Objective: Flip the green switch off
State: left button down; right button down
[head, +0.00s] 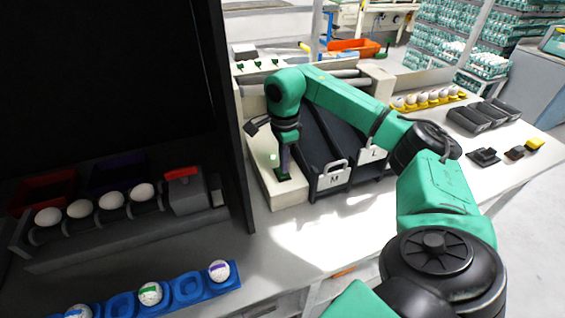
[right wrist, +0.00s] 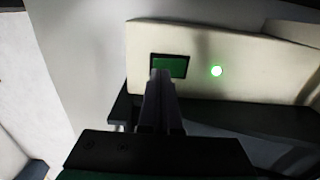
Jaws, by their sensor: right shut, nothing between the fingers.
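The green switch (head: 282,174) sits in a dark frame on the front end of a cream machine housing. In the right wrist view the green switch (right wrist: 171,66) shows just beyond my fingertips, which overlap its lower edge. A round green light (right wrist: 216,71) glows beside it; in the head view this light (head: 272,157) is also lit. My right gripper (head: 285,172) points down at the switch, shut and empty; in the right wrist view its fingers (right wrist: 160,85) are together. I cannot tell whether they touch the switch. My left gripper is not in view.
Black bins marked M (head: 333,178) and L (head: 374,154) stand right of the switch. A dark panel (head: 226,120) rises to the left. A blue egg tray (head: 187,288) and a grey egg rack (head: 90,245) are at lower left.

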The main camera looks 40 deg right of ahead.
jog(key=shift+f+b, duration=0.6)
jog(key=shift+f, duration=0.35)
dwell(0.6)
notch_tip(320, 180, up, 7)
jog(key=p, duration=0.6)
jog(key=shift+r+p, duration=0.1)
jog(key=shift+p, duration=0.2)
